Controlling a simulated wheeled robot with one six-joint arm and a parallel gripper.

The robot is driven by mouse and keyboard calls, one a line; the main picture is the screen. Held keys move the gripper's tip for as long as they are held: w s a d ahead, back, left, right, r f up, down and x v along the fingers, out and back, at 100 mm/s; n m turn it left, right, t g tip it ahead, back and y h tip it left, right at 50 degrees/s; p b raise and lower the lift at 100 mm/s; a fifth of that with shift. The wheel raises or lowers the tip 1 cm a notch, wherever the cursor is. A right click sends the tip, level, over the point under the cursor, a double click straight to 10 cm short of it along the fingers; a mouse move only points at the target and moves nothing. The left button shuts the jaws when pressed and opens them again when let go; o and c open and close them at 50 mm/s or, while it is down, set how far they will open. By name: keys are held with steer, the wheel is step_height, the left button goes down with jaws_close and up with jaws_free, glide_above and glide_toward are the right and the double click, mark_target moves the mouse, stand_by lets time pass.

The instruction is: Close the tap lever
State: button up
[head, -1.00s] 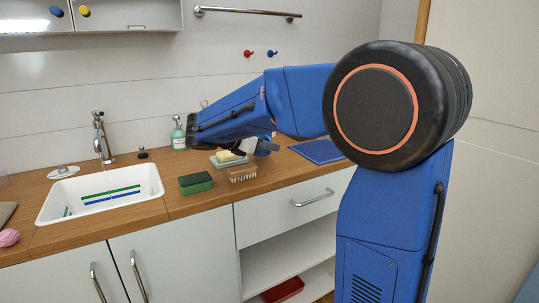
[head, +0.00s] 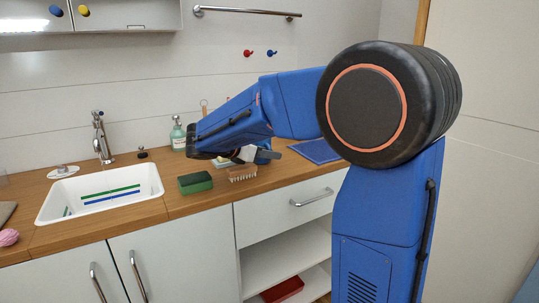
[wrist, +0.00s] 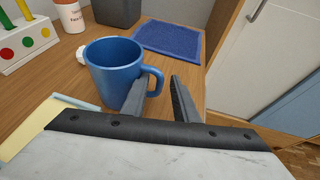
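The chrome tap (head: 101,138) stands upright behind the white sink at the left in the head view. Its small lever (head: 97,114) is at the top of the tap; its exact angle is too small to tell. My gripper (wrist: 160,88) is well to the right of the tap, low over the counter. In the wrist view its two grey fingers are apart with a gap between them. The left finger overlaps the handle of a blue mug (wrist: 112,70); I cannot tell whether they touch. The tap is not in the wrist view.
The sink (head: 140,192) is set in the wooden counter. A blue mat (wrist: 168,37) lies beyond the mug. A drawer (head: 285,210) is below the counter.

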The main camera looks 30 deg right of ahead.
steer(key=v, duration=1.1)
steer(key=shift+s+a+r, duration=0.15)
steer(key=shift+a, duration=0.15)
